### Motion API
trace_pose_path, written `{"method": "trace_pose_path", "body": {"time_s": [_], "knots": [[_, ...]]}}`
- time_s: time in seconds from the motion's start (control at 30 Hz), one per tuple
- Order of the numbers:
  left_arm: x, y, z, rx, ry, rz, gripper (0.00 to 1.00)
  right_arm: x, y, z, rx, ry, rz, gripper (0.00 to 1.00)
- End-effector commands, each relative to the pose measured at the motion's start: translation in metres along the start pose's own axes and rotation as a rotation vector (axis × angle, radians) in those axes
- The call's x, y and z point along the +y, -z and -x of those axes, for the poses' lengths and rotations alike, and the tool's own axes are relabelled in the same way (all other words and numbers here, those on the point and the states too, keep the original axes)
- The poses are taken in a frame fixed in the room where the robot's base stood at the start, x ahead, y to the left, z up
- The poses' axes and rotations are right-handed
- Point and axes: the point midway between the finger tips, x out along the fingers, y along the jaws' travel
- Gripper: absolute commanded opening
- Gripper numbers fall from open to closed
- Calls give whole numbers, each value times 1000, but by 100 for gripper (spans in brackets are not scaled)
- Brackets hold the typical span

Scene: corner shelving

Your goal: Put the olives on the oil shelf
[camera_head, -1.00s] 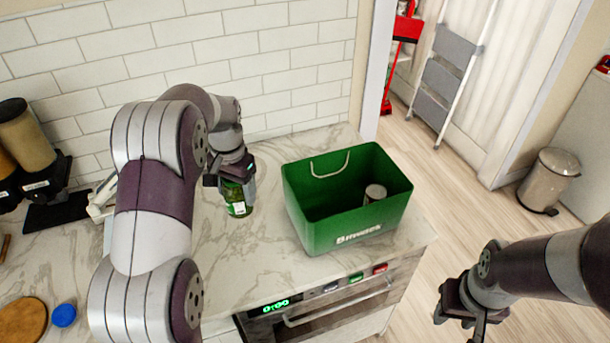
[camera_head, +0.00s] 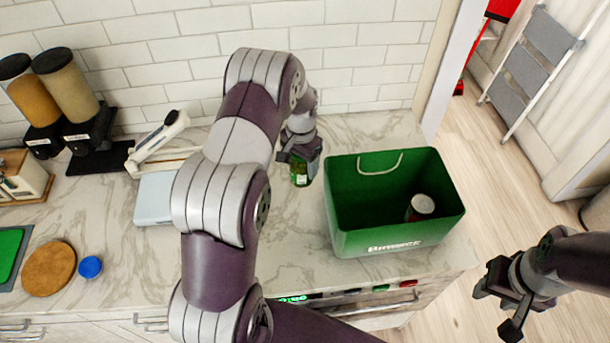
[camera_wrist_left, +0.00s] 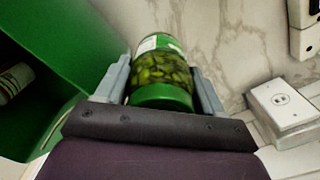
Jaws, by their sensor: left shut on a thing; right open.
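The olives are a glass jar with a green lid and green olives inside. In the head view the jar (camera_head: 300,178) is at my left gripper (camera_head: 301,160), just left of the green basket. In the left wrist view the jar (camera_wrist_left: 163,75) lies between the two fingers of my left gripper (camera_wrist_left: 165,85), which is shut on it. Whether the jar touches the counter I cannot tell. My right gripper (camera_head: 507,305) is open and empty at the lower right, beyond the counter's edge. No oil shelf is visible.
The green basket (camera_head: 400,240) with a can (camera_head: 420,206) inside stands on the marble counter (camera_head: 300,240). Left are a white scale (camera_head: 155,195), dispensers (camera_head: 70,90), a blue lid (camera_head: 90,267) and a round wooden board (camera_head: 48,268). A ladder (camera_head: 530,65) stands at the right.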

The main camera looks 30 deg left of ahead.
Motion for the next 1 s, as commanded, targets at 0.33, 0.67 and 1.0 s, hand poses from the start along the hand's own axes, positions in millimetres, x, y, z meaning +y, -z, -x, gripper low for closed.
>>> {"method": "trace_pose_path", "body": {"time_s": [0.33, 0.67, 1.0], "knots": [[0, 0, -43, -1, 0, 0, 17, 0, 2, 19, 0, 0, 0, 43], [0, 1, -82, 2, 1, 0, 17, 0, 4, 30, 0, 0, 0, 43], [0, 0, -85, 1, 0, 0, 91, 0, 3, 26, 0, 0, 0, 43]]}}
